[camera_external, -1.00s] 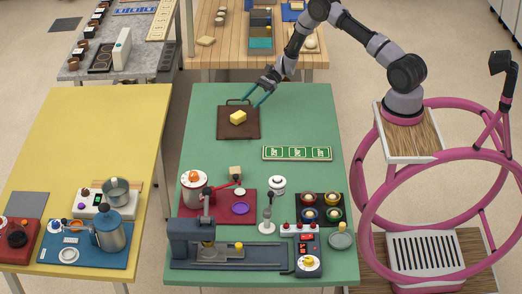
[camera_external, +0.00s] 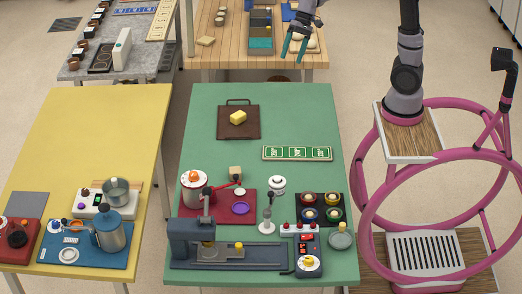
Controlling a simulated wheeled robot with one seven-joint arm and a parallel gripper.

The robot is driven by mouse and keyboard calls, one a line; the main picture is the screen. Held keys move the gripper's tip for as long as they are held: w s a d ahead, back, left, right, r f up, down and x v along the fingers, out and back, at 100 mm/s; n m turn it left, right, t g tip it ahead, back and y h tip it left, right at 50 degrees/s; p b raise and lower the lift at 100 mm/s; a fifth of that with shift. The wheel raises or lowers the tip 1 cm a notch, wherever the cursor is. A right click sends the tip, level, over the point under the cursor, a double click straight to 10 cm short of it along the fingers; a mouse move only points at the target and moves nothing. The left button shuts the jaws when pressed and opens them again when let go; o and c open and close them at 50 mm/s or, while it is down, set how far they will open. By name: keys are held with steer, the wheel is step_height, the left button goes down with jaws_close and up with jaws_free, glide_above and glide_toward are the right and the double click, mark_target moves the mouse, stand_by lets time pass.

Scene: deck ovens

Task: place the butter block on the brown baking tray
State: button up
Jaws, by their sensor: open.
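The yellow butter block (camera_external: 238,117) rests on the brown baking tray (camera_external: 227,130), near the tray's middle. The tray lies flat at the back of the green table, with its handle toward the far side. My gripper (camera_external: 291,60) is open and empty, with teal fingers pointing down. It is up and to the right of the tray in the picture, in front of the wooden table, well apart from the butter block.
A green sign strip (camera_external: 297,153) lies right of the tray. A red mat (camera_external: 218,214), a grey machine (camera_external: 190,240) and a dark rack of coloured cups (camera_external: 320,209) fill the front of the green table. The table around the tray is clear.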

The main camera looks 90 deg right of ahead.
steer(key=s+a+r+n+t+h, duration=0.1)
steer(key=s+a+r+n, duration=0.1)
steer(key=s, duration=0.7)
steer(key=s+a+r+n+t+h, duration=0.2)
steer(key=s+r+n, duration=0.3)
steer(key=s, duration=0.5)
steer(key=shift+s+n+t+h, duration=0.25)
steer(key=shift+n+t+h, duration=0.05)
